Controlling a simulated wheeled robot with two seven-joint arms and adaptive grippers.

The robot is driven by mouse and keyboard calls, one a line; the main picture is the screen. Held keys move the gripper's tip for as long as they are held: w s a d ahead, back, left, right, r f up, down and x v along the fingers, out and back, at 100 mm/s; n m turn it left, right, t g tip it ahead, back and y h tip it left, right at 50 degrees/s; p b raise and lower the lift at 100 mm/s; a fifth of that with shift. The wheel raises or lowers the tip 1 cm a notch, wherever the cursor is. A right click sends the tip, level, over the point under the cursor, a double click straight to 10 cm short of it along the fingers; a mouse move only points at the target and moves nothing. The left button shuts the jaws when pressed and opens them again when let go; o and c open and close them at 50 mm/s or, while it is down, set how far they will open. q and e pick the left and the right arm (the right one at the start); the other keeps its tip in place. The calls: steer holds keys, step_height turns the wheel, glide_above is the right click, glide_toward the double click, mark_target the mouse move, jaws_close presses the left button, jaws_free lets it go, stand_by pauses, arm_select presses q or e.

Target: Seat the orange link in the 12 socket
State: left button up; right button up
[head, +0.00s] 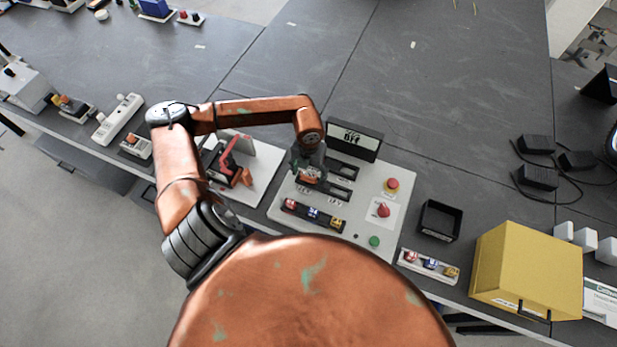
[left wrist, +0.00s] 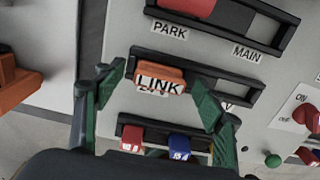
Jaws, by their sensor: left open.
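The orange link (left wrist: 158,79), marked LINK, sits at the left end of the lower dark slot (left wrist: 225,92) in the left wrist view. A label under it is mostly covered, and the label further right is partly hidden by a finger, so I cannot read 12 clearly. Whether the link is seated or only resting there cannot be told. My left gripper (left wrist: 165,90) is open, with one green finger on each side of the link, apparently apart from it. In the head view the left gripper (head: 308,168) is above the link (head: 310,179). My right gripper is not in view.
An upper slot (left wrist: 262,35) marked PARK and MAIN holds a red piece. A fuse row (head: 312,215), red knob (head: 383,210), red-yellow button (head: 392,186) and green button (head: 374,241) share the panel. A display (head: 353,140) stands behind. A black bin (head: 439,220) and yellow box (head: 527,270) stand right.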

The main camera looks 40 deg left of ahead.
arm_select(q)
steer(key=shift+f, duration=0.5)
steer(key=shift+c, duration=0.5)
steer(key=c, duration=1.1)
